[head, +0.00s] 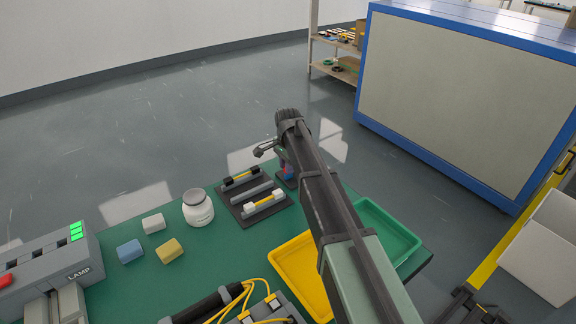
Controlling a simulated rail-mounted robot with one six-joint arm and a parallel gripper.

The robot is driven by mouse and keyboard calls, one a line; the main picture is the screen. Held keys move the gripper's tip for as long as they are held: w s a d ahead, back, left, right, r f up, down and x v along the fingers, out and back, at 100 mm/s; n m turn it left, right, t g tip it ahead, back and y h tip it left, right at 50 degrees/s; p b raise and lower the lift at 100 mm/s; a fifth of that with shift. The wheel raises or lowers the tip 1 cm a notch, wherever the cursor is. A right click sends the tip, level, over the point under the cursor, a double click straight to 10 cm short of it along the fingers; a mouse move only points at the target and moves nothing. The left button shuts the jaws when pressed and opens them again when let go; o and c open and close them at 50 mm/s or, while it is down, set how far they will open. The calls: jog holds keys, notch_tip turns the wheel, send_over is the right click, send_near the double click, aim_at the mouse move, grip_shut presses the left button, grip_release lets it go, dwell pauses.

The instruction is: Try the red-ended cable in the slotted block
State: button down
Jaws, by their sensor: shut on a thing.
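My gripper (286,172) hangs below the end of my arm, over the far edge of the green table, just right of a dark rack. The arm hides most of it. A small red end, probably of the red-ended cable (288,170), shows at the jaws, which are shut on it. The rest of that cable is hidden. The dark rack (233,207) holds a black-ended yellow cable (241,178) and a white-ended yellow cable (264,202), with a grey bar between. I cannot tell which piece is the slotted block.
A grey LAMP box (38,262) with lit green lights stands left. A white jar (197,208) and white, blue and yellow blocks (169,250) lie near it. A yellow tray (288,262) and green tray (398,232) flank my arm. Yellow cables (250,293) lie in front.

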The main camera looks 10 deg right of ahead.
jog(key=shift+f, duration=0.2)
dwell(0.3)
jog(key=c, duration=0.9)
grip_release()
jog(key=shift+r, duration=0.15)
notch_tip(320, 180, up, 11)
jog(key=p, duration=1)
jog(key=shift+p, duration=0.3)
jog(key=shift+f, duration=0.25)
